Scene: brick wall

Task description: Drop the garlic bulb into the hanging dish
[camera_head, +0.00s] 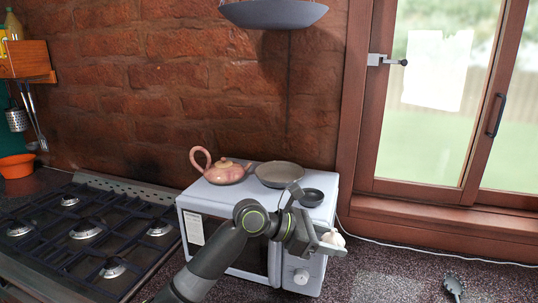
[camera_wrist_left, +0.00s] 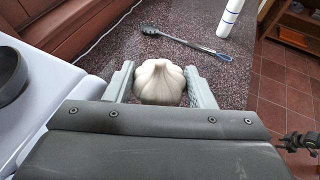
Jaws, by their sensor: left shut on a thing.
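My left gripper (camera_head: 327,243) is shut on the white garlic bulb (camera_head: 334,238), in front of the right side of the white microwave. In the left wrist view the garlic bulb (camera_wrist_left: 159,82) sits between the two grey fingers of the left gripper (camera_wrist_left: 161,86). A grey hanging dish (camera_head: 274,14) is at the top of the head view, well above the microwave and the gripper. Its inside is hidden from this angle and its top is cut off.
A gas hob (camera_head: 85,235) stands at left. A slotted spoon (camera_wrist_left: 187,43) and a white cylinder (camera_wrist_left: 230,17) are on the speckled counter at right.

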